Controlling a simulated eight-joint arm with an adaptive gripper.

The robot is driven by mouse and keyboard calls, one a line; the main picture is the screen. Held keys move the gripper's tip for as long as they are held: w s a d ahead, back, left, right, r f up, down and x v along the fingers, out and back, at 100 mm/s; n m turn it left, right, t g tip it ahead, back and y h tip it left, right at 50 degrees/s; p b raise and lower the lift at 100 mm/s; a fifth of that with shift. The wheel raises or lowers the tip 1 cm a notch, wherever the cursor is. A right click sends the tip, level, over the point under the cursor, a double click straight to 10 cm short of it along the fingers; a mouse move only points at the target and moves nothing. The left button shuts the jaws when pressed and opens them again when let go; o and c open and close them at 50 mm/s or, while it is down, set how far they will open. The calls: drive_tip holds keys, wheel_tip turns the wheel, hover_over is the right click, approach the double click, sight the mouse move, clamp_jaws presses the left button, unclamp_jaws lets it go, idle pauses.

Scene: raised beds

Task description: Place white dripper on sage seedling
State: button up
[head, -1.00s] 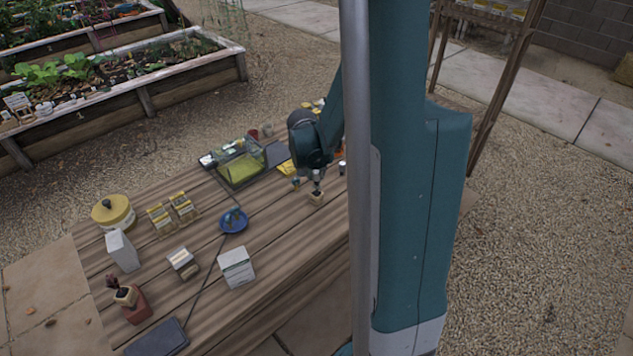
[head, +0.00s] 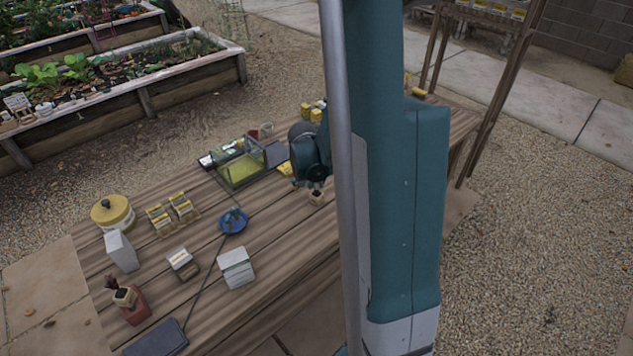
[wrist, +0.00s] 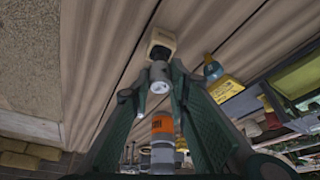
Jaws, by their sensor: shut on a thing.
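My gripper (wrist: 152,94) is shut on a small white and grey cylinder, which I take as the white dripper (wrist: 159,74). In the wrist view it sits between the fingertips, its far end close to a small cream block with a dark top (wrist: 161,42). I cannot tell whether the two touch. The block also shows in the head view (head: 317,198), on the table just below my gripper (head: 314,183). It may be the sage seedling's pot; no leaves can be made out. The dripper is too small to make out in the head view.
A glass tank (head: 240,162) stands left of my gripper on the wooden table. A blue dish (head: 233,221), white box (head: 237,268) and yellow-lidded tub (head: 112,212) lie farther left. An orange-labelled bottle (wrist: 163,124) shows in the wrist view. Bare planks lie in front of the block.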

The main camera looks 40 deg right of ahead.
drive_tip(key=shift+f, duration=0.2)
drive_tip(key=o, duration=0.8)
drive_tip(key=shift+c, duration=0.2)
drive_tip(key=shift+r, duration=0.3)
drive_tip(key=p+v, duration=0.1)
drive_tip(key=v, duration=1)
drive_tip(key=shift+r, duration=0.35)
drive_tip(key=shift+a+r, duration=0.1)
drive_tip(key=shift+a, duration=0.15)
